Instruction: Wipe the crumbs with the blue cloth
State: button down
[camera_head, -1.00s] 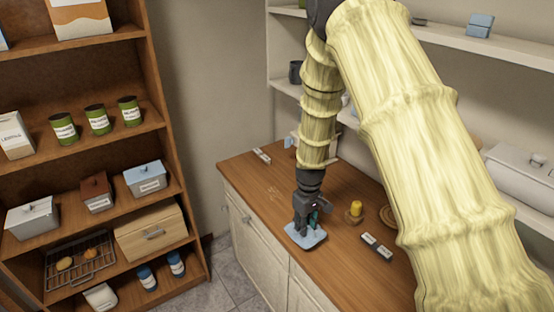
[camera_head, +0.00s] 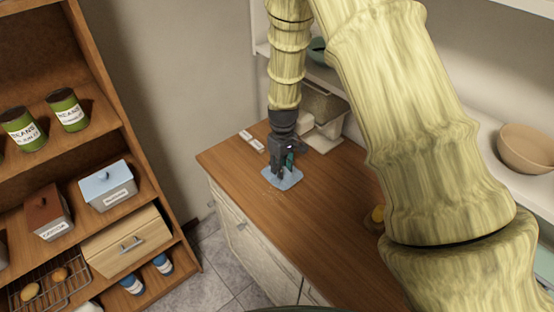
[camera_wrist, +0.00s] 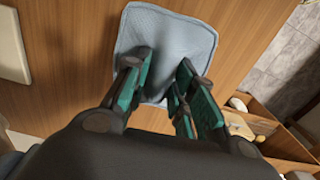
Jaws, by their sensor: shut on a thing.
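The blue cloth (camera_head: 283,178) lies flat on the wooden counter (camera_head: 300,225), toward its far end. My gripper (camera_head: 281,172) points down onto the cloth and is shut on it. In the wrist view the light blue cloth (camera_wrist: 166,40) spreads out beyond my gripper's green-padded fingers (camera_wrist: 160,88). A few faint pale crumbs (camera_head: 268,190) show on the counter just in front of the cloth, small and hard to make out.
White blocks (camera_head: 252,141) lie near the counter's far left edge. A scale-like appliance (camera_head: 322,118) stands behind my gripper. A wooden shelf unit (camera_head: 120,150) stands left across the tiled floor (camera_head: 215,270).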

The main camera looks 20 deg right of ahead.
jog(key=shift+s+r, duration=0.7)
jog(key=shift+s, duration=0.3)
jog(key=f, duration=0.1)
jog(key=w+f, duration=0.1)
jog(key=f+b, duration=0.1)
jog(key=f, duration=0.1)
jog(key=shift+w, duration=0.25)
jog(key=shift+s+f+b, duration=0.1)
jog(key=shift+f+b, duration=0.2)
jog(key=shift+f, duration=0.05)
jog(key=shift+s+f, duration=0.2)
jog(key=shift+f, duration=0.15)
jog(key=shift+s+r, duration=0.1)
jog(key=shift+w+f, duration=0.2)
jog(key=shift+s, duration=0.1)
jog(key=shift+f+b, duration=0.15)
jog(key=shift+b, duration=0.15)
